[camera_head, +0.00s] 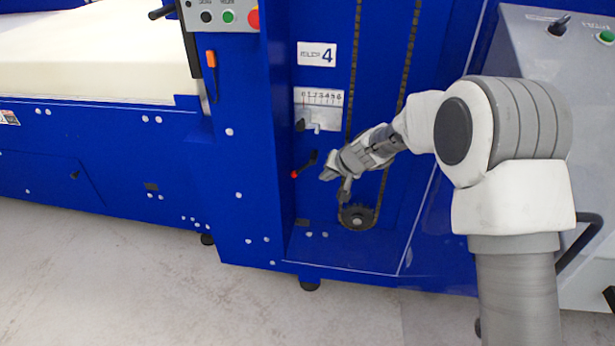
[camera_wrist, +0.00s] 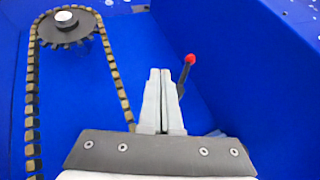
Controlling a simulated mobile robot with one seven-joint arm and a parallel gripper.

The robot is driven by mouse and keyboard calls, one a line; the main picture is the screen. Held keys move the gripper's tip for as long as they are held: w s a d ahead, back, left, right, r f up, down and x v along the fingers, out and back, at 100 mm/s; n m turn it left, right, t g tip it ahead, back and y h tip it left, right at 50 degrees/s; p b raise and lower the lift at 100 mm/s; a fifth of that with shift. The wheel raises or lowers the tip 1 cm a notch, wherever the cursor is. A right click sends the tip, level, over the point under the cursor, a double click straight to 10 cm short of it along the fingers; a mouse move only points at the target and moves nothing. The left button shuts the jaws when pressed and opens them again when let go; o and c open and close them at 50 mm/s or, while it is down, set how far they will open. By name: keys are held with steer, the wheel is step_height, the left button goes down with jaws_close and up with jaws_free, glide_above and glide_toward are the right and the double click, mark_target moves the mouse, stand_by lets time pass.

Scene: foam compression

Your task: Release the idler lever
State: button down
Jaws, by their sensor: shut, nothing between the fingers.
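The idler lever (camera_head: 305,163) is a short black lever with a red knob, on the blue panel below the numbered scale. In the head view its red knob is at the lower left end. In the wrist view the lever (camera_wrist: 184,78) stands just right of the fingertips, with the red knob at its top. My gripper (camera_head: 335,187) is just right of the lever in the head view. In the wrist view my gripper (camera_wrist: 160,75) has its two fingers together with nothing between them. A small gap seems to lie between fingers and lever; contact cannot be told for sure.
A toothed sprocket (camera_head: 357,216) with a chain (camera_head: 350,100) running up both sides is close to my gripper. A scale plate (camera_head: 320,98) is above the lever. A blue side wall (camera_wrist: 240,50) bounds the recess. An orange-handled lever (camera_head: 211,60) hangs at the left.

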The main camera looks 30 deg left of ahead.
mark_target(296, 173)
steer(key=w+a+f, duration=0.2)
steer(key=a+f, duration=0.2)
steer(key=a, duration=0.3)
steer(key=shift+a+f+b, duration=0.3)
steer(key=shift+a+f, duration=0.05)
steer(key=shift+a, duration=0.05)
steer(key=shift+s+a+r, duration=0.1)
steer(key=shift+a+r, duration=0.2)
steer(key=shift+a, duration=0.05)
stand_by(0.7)
steer(key=shift+a+r+p, duration=0.2)
steer(key=shift+a+p, duration=0.05)
steer(key=shift+p, duration=0.05)
steer(key=shift+s+a+r, duration=0.1)
steer(key=shift+s+r, duration=0.05)
steer(key=shift+r, duration=0.15)
stand_by(0.9)
